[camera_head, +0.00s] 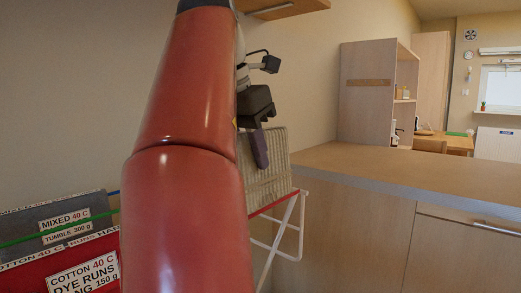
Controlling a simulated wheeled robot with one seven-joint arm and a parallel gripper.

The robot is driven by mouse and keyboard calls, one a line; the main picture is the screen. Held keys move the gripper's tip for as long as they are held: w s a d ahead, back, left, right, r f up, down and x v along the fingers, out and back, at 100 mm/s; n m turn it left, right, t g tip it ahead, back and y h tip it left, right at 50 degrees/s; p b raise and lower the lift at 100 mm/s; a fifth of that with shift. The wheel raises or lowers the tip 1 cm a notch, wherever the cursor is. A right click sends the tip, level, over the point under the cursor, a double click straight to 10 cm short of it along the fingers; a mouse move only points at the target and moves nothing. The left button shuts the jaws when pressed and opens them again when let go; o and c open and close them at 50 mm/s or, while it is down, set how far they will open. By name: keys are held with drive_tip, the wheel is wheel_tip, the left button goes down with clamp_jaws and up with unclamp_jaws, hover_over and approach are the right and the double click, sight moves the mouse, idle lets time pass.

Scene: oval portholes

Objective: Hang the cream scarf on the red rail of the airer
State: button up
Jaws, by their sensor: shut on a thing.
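The cream scarf (278,160) is a ribbed, pale cloth hanging below my gripper (261,157), just right of my red arm. My gripper points down, and one dark finger shows against the cloth; it is shut on the scarf. The red rail (287,201) of the white-legged airer (297,228) runs along the scarf's lower edge. I cannot tell whether the scarf touches the rail, lies over it or hangs in front of it. My arm hides the scarf's left side and much of the airer.
A wooden counter (430,185) fills the right side, close to the airer. At the lower left are a grey labelled panel (25,222) and a red labelled panel (30,275), with a green bar (60,232) crossing there. A shelf unit (365,90) stands on the counter behind.

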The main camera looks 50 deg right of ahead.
drive_tip(key=shift+w, duration=0.35)
wheel_tip(320, 180, down, 13)
drive_tip(key=b, duration=1.3)
drive_tip(key=o, duration=1.2)
drive_tip(key=p+v, duration=0.7)
drive_tip(key=shift+a+r, duration=0.15)
drive_tip(key=shift+r, duration=0.25)
drive_tip(key=shift+s, duration=0.15)
